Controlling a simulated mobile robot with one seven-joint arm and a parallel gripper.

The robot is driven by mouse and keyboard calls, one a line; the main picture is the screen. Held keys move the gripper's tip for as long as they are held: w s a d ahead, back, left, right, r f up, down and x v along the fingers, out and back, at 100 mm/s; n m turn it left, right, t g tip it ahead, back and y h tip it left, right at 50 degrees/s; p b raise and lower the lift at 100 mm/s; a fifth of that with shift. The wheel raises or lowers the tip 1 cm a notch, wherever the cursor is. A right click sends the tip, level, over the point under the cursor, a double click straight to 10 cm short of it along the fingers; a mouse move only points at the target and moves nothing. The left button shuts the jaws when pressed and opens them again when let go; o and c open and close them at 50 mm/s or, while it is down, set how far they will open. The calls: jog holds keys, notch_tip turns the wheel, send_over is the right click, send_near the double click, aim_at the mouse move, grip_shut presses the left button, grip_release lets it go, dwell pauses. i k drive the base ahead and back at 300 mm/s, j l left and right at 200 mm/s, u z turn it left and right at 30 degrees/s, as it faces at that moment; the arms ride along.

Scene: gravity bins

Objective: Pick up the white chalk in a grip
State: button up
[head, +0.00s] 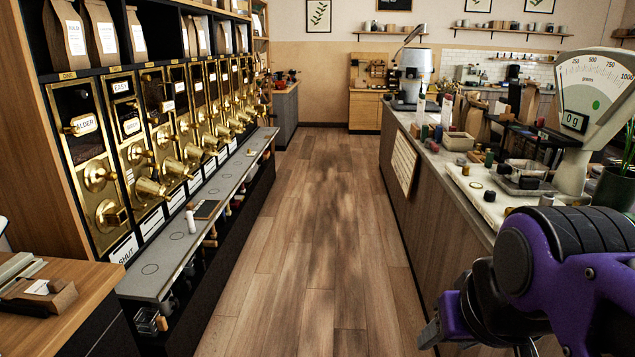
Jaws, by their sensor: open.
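The white chalk (191,221) is a small pale cylinder standing upright on the grey ledge (150,283) below the brass bins at left. It is next to a small dark slate with a light wooden edge (207,209). My gripper (432,332) is at the lower right, at the end of my purple and black arm, seen partly from the side. It is open and far from the chalk, across the aisle. Much of it is hidden behind my arm.
Brass-fronted bins (145,188) line the wall above the ledge. A wooden counter (45,300) stands at the lower left. The long right counter (440,185) holds jars, trays and a dial scale (590,95). The wooden floor (315,230) between is clear.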

aim_at(192, 228)
jog(key=i+j+u, duration=0.25)
jog(key=i, duration=0.2)
jog(key=i+u, duration=0.25)
jog(key=i, duration=0.15)
jog(key=i+u, duration=0.15)
jog(key=i, duration=1)
jog(key=i+l+u, duration=0.1)
jog(key=i+u, duration=0.25)
jog(key=i+l+u, duration=0.3)
jog(key=i, duration=0.3)
jog(key=i+l+u, duration=0.25)
jog(key=u, duration=0.25)
jog(key=i+l+u, duration=0.65)
jog(key=l+u, duration=0.3)
jog(key=j, duration=0.15)
